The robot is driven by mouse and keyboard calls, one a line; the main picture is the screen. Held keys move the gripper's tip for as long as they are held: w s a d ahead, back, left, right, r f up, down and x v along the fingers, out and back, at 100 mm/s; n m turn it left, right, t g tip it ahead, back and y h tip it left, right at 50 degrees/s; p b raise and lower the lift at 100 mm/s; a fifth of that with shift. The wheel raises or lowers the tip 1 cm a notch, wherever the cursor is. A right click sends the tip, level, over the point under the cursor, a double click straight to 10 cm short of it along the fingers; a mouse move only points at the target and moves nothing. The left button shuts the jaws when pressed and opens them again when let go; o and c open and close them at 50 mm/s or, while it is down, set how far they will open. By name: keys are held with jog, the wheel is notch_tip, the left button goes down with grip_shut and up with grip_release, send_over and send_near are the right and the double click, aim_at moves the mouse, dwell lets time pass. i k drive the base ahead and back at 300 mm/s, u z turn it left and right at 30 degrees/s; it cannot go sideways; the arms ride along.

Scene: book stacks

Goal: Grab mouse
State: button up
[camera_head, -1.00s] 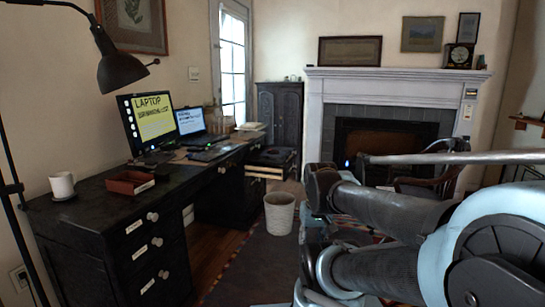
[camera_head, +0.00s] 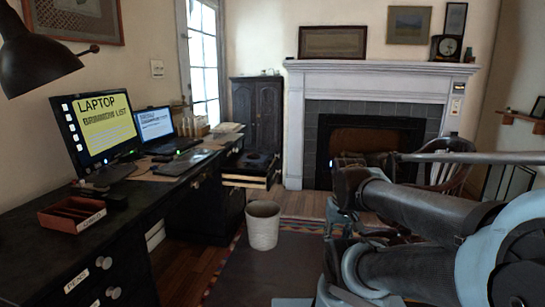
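A dark desk (camera_head: 52,250) runs along the left wall. A small dark object (camera_head: 116,201) lies on it between the red tray and the monitor's base; it may be the mouse, but it is too dark to be sure. Another small dark shape (camera_head: 162,158) lies in front of the laptop, also unclear. My arm is folded at the right of the picture, well apart from the desk. I cannot make out my gripper's fingers, and nothing is seen held.
The desk carries a red tray (camera_head: 72,215), a monitor (camera_head: 97,128) and a laptop (camera_head: 155,126). An open drawer (camera_head: 247,181) juts out at the desk's far end. A fireplace (camera_head: 375,75) is behind.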

aim_at(253, 156)
jog(key=z, duration=0.1)
jog(key=i, duration=2.2)
jog(key=u, duration=0.75)
jog(key=i, duration=0.7)
jog(key=u, duration=0.15)
